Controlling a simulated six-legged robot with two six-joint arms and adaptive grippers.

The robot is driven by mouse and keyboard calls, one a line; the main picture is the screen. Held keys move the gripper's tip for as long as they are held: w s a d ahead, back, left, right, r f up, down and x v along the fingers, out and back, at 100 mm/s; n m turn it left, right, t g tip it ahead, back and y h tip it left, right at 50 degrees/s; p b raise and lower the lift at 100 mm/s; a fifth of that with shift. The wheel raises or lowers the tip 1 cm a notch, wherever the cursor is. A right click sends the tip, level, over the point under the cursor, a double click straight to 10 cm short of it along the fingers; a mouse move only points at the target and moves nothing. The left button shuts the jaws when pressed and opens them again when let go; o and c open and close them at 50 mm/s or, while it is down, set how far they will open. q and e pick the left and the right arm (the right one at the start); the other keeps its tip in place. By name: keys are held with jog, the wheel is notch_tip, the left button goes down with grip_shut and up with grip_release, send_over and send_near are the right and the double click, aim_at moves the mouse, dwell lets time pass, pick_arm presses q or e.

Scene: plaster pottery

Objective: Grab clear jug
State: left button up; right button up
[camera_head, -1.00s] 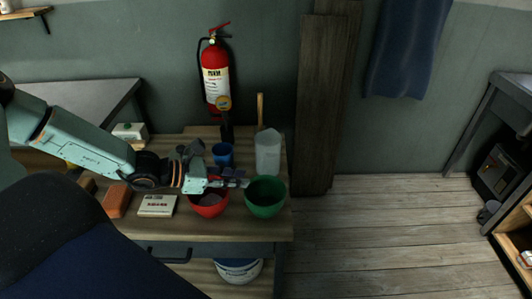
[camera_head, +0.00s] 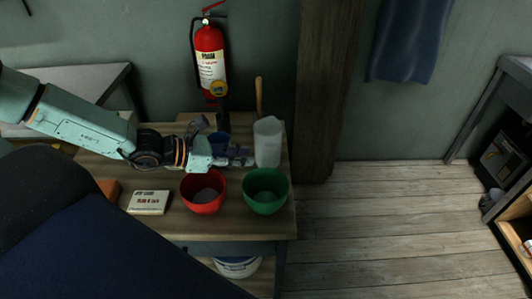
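The clear jug (camera_head: 267,143) is a pale, translucent upright container at the back right of the wooden table. My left gripper (camera_head: 240,155) is just left of the jug, at about its mid-height in the picture, with its fingers pointing right towards it. Its fingers are small and dark here, so I cannot tell how far apart they are or whether they touch the jug. The jug stands on the table. My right gripper is not in view.
A red bowl (camera_head: 203,191) and a green bowl (camera_head: 265,191) stand in front of the jug. A blue cup (camera_head: 219,140) is partly hidden behind my gripper. A wooden handle (camera_head: 259,97) rises behind the jug. A white box (camera_head: 149,202) lies left of the red bowl.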

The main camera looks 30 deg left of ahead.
aim_at(261, 154)
pick_arm(q)
jog(key=shift+b+x, duration=2.25)
jog(key=shift+x, duration=0.7)
jog(key=shift+s, duration=0.1)
jog(key=shift+s+r, duration=0.1)
grip_shut()
